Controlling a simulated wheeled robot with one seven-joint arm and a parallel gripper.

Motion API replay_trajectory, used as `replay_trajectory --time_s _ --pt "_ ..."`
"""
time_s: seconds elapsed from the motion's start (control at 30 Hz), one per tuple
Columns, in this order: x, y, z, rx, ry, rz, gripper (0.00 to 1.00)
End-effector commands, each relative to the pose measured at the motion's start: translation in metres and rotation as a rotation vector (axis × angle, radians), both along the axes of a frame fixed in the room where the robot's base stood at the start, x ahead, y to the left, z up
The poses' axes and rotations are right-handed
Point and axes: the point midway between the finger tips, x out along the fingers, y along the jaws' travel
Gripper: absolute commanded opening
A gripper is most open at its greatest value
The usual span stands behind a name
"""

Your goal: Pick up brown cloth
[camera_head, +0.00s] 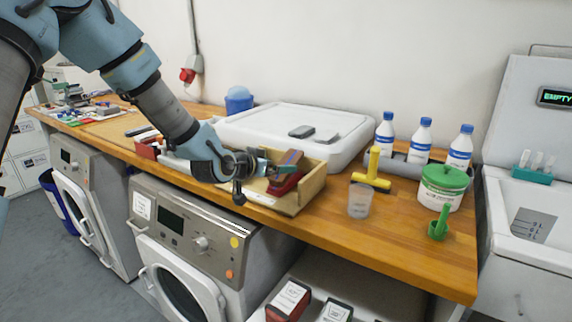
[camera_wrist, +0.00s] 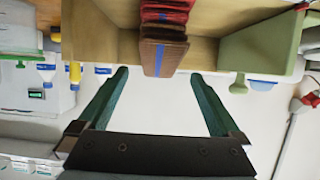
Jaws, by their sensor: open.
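The brown cloth (camera_wrist: 174,54) is folded and has a blue stripe; it sits against folded red cloths (camera_wrist: 167,13) in a wooden box.
The wooden box (camera_head: 309,188) stands on the wooden counter (camera_head: 400,235). A white lidded bin (camera_head: 350,128) is close behind it. A clear cup (camera_head: 359,200), yellow tool (camera_head: 372,170), white tub with green lid (camera_head: 441,188) and blue-capped bottles (camera_head: 421,140) stand to the right.

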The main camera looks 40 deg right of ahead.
Motion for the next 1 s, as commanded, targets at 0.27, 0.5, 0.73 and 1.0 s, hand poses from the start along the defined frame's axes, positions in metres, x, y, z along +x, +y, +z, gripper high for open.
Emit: replay_trajectory --time_s 0.27,0.5,0.73,1.0 --pt "0.005 -0.018 -0.005 0.002 0.003 0.002 1.0" --pt "0.013 -0.045 -0.017 0.003 0.002 0.0 1.0" --pt "0.015 -0.053 -0.023 0.003 0.001 0.002 1.0" --pt "0.015 -0.052 -0.023 0.003 0.001 0.002 0.85"
